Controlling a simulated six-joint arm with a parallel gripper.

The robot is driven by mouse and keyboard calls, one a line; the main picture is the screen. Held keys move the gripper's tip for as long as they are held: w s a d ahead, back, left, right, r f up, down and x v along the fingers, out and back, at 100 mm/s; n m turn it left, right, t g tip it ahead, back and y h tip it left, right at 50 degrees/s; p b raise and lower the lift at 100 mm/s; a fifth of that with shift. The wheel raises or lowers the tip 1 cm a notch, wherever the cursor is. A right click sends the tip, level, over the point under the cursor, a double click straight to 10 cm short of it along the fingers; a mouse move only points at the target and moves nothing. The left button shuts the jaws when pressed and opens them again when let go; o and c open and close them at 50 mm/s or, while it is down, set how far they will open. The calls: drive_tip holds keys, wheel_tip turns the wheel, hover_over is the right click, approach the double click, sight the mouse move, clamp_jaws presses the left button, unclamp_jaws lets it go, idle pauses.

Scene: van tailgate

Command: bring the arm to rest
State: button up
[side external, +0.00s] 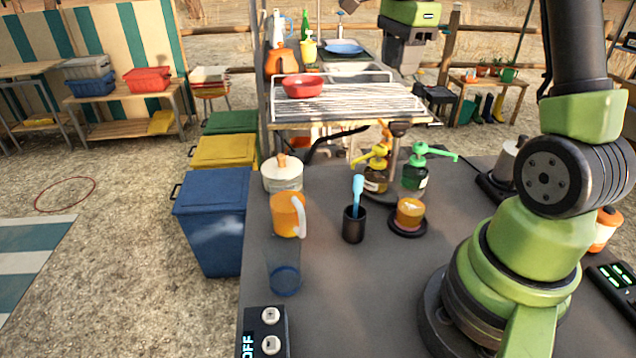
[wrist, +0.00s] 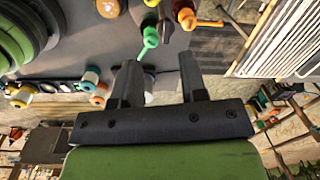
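My gripper (wrist: 159,62) shows in the wrist view with its two dark fingers apart and nothing between them. Beyond the fingers, the worktop (wrist: 75,40) and a green pump nozzle (wrist: 149,38) appear in the background, not held. In the side external view my arm rises at the right from its base on the dark worktop (side external: 345,300). My fingers cannot be made out clearly there. The gripper appears clear of the things on the worktop.
The worktop holds an orange mug (side external: 287,215), a black cup (side external: 354,226) with a blue utensil, an amber jar (side external: 410,213), a green pump bottle (side external: 414,174) and a lidded jar (side external: 282,174). A wire rack (side external: 350,103) with a red bowl (side external: 303,86) stands behind. The front middle is clear.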

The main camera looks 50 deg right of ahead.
drive_tip(key=s+a+r+n+t, duration=0.2)
drive_tip(key=a+r+n, duration=0.1)
drive_tip(key=a+n, duration=0.3)
drive_tip(key=s+a+r+n+t, duration=0.25)
drive_tip(key=a+n, duration=0.25)
drive_tip(key=a, duration=0.3)
drive_tip(key=s+a+f+n+t+y, duration=0.1)
drive_tip(key=s+a+n+t+y, duration=0.1)
drive_tip(key=s+a+n, duration=0.5)
drive_tip(key=shift+s+a+f+n, duration=0.2)
drive_tip(key=shift+s+a+n, duration=0.25)
drive_tip(key=shift+n, duration=0.55)
